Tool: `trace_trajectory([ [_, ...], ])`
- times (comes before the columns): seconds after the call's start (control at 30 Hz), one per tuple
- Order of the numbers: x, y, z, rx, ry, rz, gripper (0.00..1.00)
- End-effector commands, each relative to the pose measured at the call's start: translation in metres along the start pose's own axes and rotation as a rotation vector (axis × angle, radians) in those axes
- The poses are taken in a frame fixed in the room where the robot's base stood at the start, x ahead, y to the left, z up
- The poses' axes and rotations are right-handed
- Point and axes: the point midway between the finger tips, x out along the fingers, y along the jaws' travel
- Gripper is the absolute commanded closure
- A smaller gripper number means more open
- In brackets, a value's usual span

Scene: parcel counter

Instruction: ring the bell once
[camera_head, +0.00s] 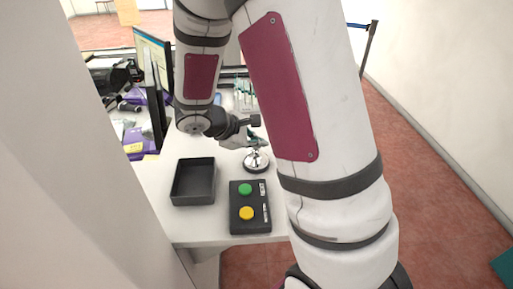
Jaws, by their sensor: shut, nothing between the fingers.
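The silver bell (256,159), a domed counter bell on a dark base, stands upright on the white counter (160,219) behind the button box. My gripper (256,121) is shut and empty. In the picture it shows just above the bell, at the end of my arm, which reaches in from the upper middle. I cannot tell from this one view how far it is from the bell or whether it is directly over it. Part of the area right of the bell is hidden by my arm.
A black box with green and yellow buttons (250,208) lies in front of the bell. An empty dark tray (193,181) sits to its left. Monitors (152,62) and purple packets (139,139) stand at the back left. A wall rises at the left.

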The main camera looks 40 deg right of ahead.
Motion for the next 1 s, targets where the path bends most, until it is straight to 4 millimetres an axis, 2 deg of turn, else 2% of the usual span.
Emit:
trace_trajectory([
  [0.23,-0.003,0.002,0.003,0.001,0.000,0.001,1.00],
  [0.8,-0.039,0.028,0.029,0.000,0.000,0.002,1.00],
  [1.0,-0.042,0.031,0.030,0.000,0.000,0.001,1.00],
])
